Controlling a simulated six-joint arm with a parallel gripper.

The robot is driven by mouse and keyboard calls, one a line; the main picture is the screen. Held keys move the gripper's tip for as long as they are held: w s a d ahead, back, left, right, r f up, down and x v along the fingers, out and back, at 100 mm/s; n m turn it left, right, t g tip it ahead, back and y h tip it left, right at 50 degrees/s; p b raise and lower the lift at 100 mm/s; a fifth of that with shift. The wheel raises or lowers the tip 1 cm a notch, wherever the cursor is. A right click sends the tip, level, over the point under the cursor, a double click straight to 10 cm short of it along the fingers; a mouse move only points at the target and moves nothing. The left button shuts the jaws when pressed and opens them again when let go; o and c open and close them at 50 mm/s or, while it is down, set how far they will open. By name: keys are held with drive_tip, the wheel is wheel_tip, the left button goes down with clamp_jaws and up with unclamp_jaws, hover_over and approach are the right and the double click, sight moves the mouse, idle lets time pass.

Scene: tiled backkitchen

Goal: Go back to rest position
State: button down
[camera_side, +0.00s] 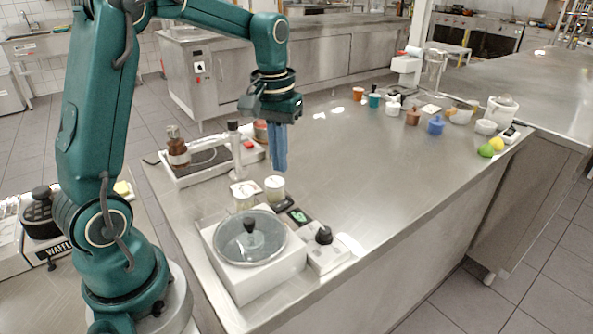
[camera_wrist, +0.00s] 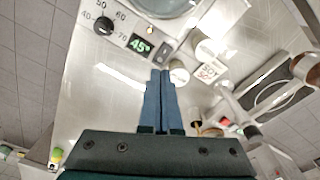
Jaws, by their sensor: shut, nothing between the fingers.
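My gripper (camera_side: 279,150) hangs from the teal arm, pointing down above the steel counter (camera_side: 345,165). Its two blue fingers are shut together with nothing between them. In the wrist view the closed fingers (camera_wrist: 160,95) point toward the device with the dial and the "45" display. In the side view the fingers are above and behind the white jars and appear clear of everything around them.
A white device with a glass lid (camera_side: 250,237) and a dial box (camera_side: 323,250) stand at the front. A white jar (camera_side: 274,188) is close below my gripper. A hotplate with a brown bottle (camera_side: 177,148) is left. Cups and a blue pot (camera_side: 435,125) stand far right; mid-counter is clear.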

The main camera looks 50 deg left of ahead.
drive_tip(key=s+d+r+m+t, duration=0.3)
drive_tip(key=s+d+r, duration=0.3)
drive_tip(key=d+r, duration=0.1)
drive_tip(key=s+d+f+m+t, duration=0.2)
drive_tip(key=s+f, duration=0.1)
drive_tip(key=s, duration=0.4)
drive_tip(key=shift+f+m, duration=0.25)
drive_tip(key=shift+m, duration=0.05)
